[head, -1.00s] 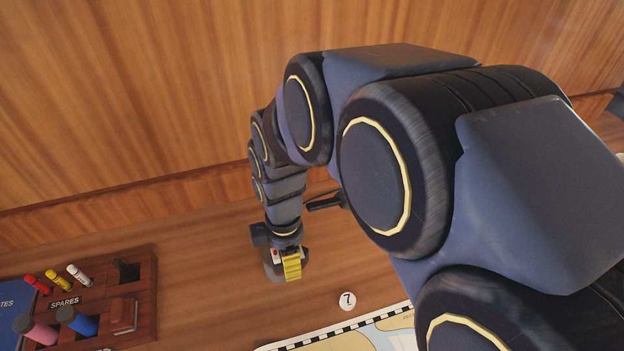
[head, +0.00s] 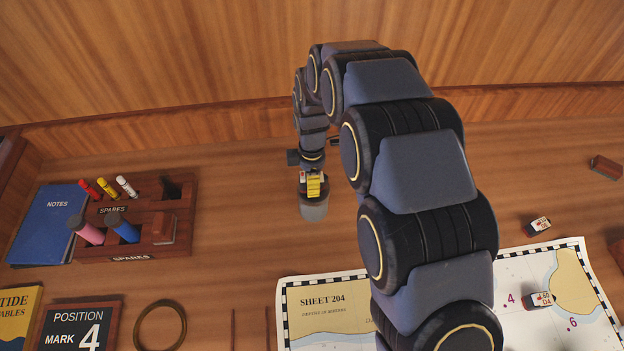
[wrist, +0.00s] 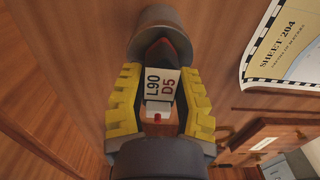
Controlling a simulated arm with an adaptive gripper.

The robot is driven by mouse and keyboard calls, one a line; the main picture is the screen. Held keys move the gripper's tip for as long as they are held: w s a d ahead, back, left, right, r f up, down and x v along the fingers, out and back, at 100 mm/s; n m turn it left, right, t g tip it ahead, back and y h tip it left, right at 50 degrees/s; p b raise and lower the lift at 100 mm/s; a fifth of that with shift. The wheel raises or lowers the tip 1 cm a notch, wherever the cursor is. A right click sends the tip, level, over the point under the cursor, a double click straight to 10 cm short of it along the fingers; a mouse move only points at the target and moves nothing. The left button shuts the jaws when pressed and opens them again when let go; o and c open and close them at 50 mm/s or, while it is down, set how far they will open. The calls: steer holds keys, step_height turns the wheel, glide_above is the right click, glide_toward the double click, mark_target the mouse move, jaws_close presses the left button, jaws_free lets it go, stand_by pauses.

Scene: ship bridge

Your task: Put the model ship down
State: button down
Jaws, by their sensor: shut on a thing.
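My gripper (head: 314,186) points down over the back part of the wooden desk, right of the spares rack. In the wrist view its yellow fingers (wrist: 160,108) are shut on the model ship (wrist: 162,87) from both sides. The ship has a dark and red hull with a pointed end toward the top of the picture. A white label on it reads L90 D5. In the head view the ship (head: 303,178) is mostly hidden by the fingers. A grey rounded piece (head: 314,210) shows just below the fingers; I cannot tell whether the ship touches anything.
The spares rack (head: 137,243) with markers stands left, by a blue notes book (head: 45,222). A chart (head: 320,289) lies in front, with one small model ship (head: 540,300) on it and another (head: 538,226) just behind it.

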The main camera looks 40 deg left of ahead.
steer(key=shift+f, duration=0.35)
steer(key=shift+f, duration=0.2)
steer(key=c, duration=0.9)
jaws_free()
steer(key=shift+o, duration=0.2)
steer(key=shift+r, duration=0.15)
